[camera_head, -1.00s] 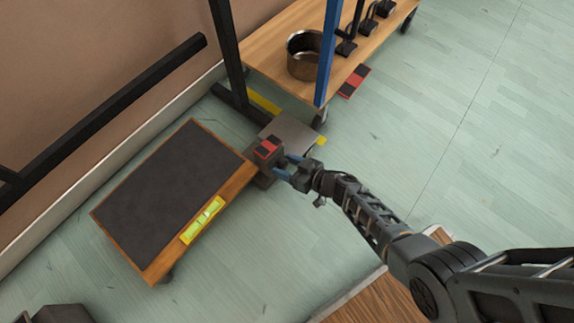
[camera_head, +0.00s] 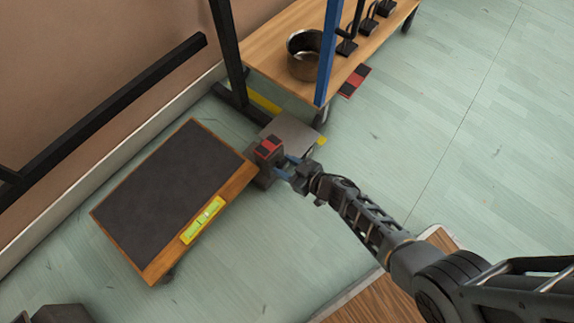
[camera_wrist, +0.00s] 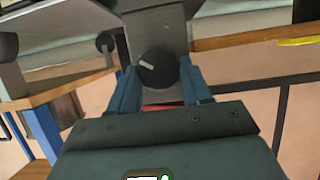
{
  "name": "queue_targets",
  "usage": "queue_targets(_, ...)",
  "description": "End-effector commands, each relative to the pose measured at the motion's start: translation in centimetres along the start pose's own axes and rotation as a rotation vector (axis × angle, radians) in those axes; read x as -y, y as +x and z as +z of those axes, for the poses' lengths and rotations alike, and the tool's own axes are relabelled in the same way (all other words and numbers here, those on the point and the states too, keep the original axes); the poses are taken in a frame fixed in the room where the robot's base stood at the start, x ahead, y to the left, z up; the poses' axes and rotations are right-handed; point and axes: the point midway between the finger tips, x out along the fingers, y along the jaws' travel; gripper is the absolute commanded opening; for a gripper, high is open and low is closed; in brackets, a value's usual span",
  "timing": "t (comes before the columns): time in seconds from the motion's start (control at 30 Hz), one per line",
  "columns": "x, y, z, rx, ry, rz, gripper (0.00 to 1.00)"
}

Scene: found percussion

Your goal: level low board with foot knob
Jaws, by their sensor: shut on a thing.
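The low board (camera_head: 165,195) has a dark top and wooden edges, and sits low over the floor at left in the head view. A yellow-green spirit level (camera_head: 202,220) lies along its right edge; its bubble is too small to read surely. A dark round foot knob (camera_wrist: 157,68) with a pale mark shows in the wrist view. My gripper (camera_wrist: 158,85) is shut on the knob, one blue finger on each side. In the head view my gripper (camera_head: 278,169) is at the board's right corner, beside a dark block with a red top (camera_head: 268,149); the knob is hidden there.
A wooden shelf (camera_head: 275,45) with a metal pot (camera_head: 304,54) and a blue post (camera_head: 328,60) stands behind my gripper. A grey plate (camera_head: 292,133) lies beside the block. Black rails run along the wall. Floor at right is clear.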

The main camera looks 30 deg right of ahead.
Motion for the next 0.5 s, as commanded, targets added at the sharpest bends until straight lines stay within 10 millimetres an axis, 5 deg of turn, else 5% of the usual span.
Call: queue_targets(0.5, 0.48, 0.00, 0.19, 0.002, -0.361, 0.153, 0.18)
